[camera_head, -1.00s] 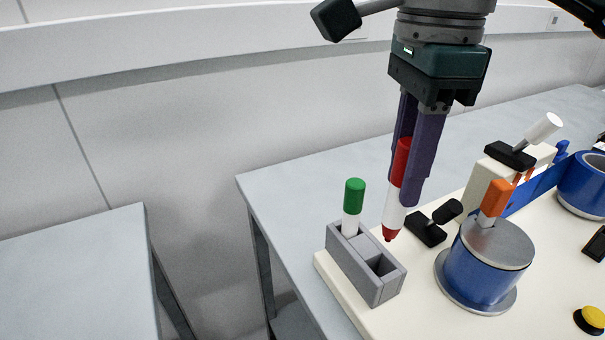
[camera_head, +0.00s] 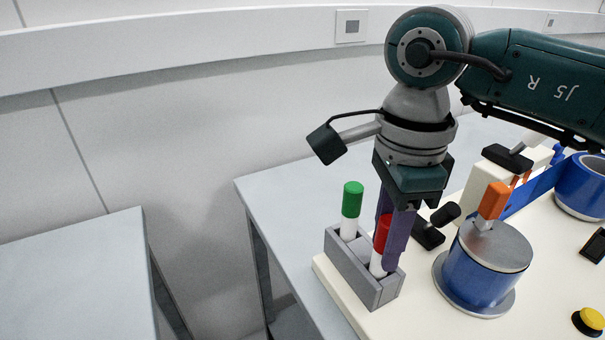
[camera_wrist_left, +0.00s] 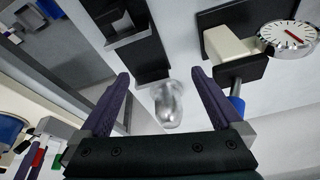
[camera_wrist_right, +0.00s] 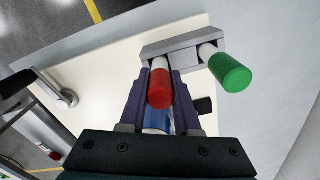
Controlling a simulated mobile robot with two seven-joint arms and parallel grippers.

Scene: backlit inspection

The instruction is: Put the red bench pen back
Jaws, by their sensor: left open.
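The red bench pen (camera_head: 382,236) stands upright in the front slot of the grey two-slot holder (camera_head: 350,268), its tip hidden inside the slot. My right gripper (camera_head: 390,262) is around it, shut on its body from both sides. In the right wrist view the red cap (camera_wrist_right: 160,88) sits between the close-set fingers (camera_wrist_right: 160,76). A green-capped pen (camera_head: 352,200) stands in the holder's other slot. My left gripper (camera_wrist_left: 160,74) shows only in its own wrist view, with fingers wide apart and nothing between their tips.
A yellow button (camera_head: 592,318) is at the lower right. The grey bench left of the holder is clear.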

